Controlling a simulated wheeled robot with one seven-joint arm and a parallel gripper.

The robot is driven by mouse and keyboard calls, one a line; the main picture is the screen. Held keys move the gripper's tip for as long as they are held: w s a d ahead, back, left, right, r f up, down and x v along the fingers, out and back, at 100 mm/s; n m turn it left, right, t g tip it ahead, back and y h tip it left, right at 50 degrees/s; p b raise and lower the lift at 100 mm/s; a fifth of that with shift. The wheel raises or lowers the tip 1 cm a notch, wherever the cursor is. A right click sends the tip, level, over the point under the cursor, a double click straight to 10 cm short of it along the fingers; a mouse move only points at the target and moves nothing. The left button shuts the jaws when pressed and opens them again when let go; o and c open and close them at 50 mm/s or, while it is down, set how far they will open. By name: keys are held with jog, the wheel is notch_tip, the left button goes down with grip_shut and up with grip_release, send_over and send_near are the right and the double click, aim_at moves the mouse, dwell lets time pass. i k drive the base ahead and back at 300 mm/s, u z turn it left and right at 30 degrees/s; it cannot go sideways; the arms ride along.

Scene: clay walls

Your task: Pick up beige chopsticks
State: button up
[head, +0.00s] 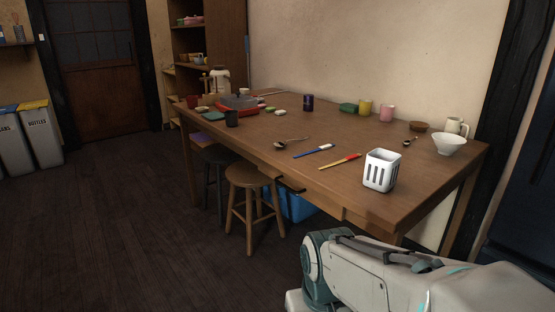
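A thin beige item with a red end (340,162), which looks like the beige chopsticks, lies flat near the front edge of the wooden table (270,140). It is left of a white slotted holder (381,171), apart from it. A similar blue item with a white end (314,151) lies behind and to its left. My arm shows at the bottom right, in front of and below the table. My gripper is not visible in the head view.
A spoon (291,142) lies left of the blue item. Two stools (255,178) and a blue bin (296,206) are under the table's front. The floor at left is clear.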

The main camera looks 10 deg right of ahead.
aim_at(356, 156)
jog(key=u, duration=1.25)
jog(key=i, duration=1.25)
jog(key=z, duration=2.65)
